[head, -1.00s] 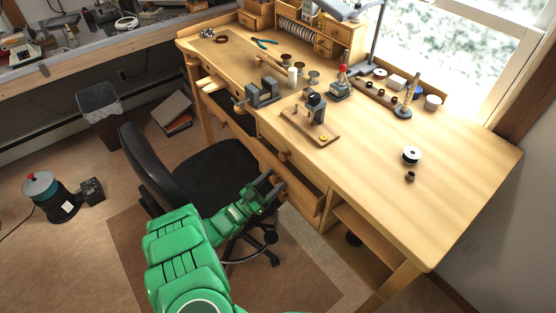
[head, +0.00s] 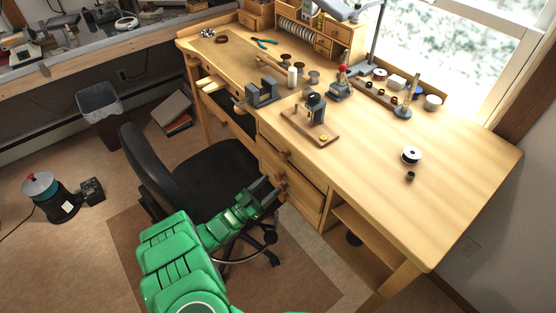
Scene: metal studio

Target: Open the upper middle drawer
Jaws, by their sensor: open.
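The wooden workbench (head: 410,200) has a stack of drawers under its middle. The top drawer front (head: 305,168) has a round knob (head: 284,154) and looks shut. Below it is another drawer front (head: 304,191), which looks flush or nearly flush with the stack. A lower front (head: 306,211) shows under that. My gripper (head: 274,187), at the end of my green arm, is open at the left side of these lower fronts, near a knob. The fingers partly hide the knob, and I cannot tell whether they touch it.
A black office chair (head: 205,170) stands close to my arm's left side. An open shelf space (head: 362,238) is right of the drawers. Tools and spools lie on the bench top. A trash bin (head: 101,115) stands at the left.

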